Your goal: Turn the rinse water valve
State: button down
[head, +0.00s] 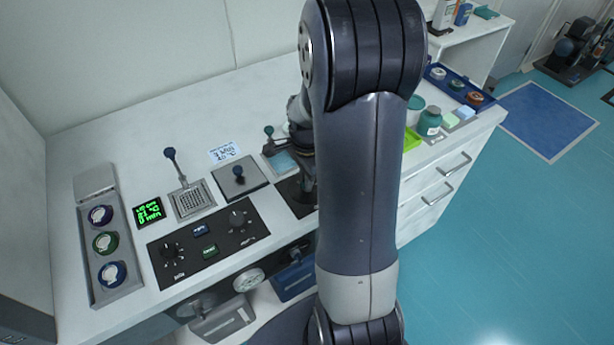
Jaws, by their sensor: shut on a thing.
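My gripper (308,182) points down at a small dark plate (291,197) on the white bench, to the right of the black control panel. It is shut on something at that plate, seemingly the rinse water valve. My arm covers the right side of the gripper and most of what it holds. The valve's handle cannot be made out, and its turn angle cannot be told. No readable label marks the valve.
The black panel (222,236) has knobs and small switches. A green display (150,211) and a tray (128,287) with round pieces lie further left. Jars (430,121) stand right.

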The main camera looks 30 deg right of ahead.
jog(key=c, duration=1.6)
grip_release()
jog(key=shift+o, duration=0.2)
notch_tip(320, 180, up, 11)
jog(key=shift+f, duration=0.15)
notch_tip(320, 180, down, 11)
jog(key=shift+r, duration=0.1)
jog(key=shift+r, duration=0.1)
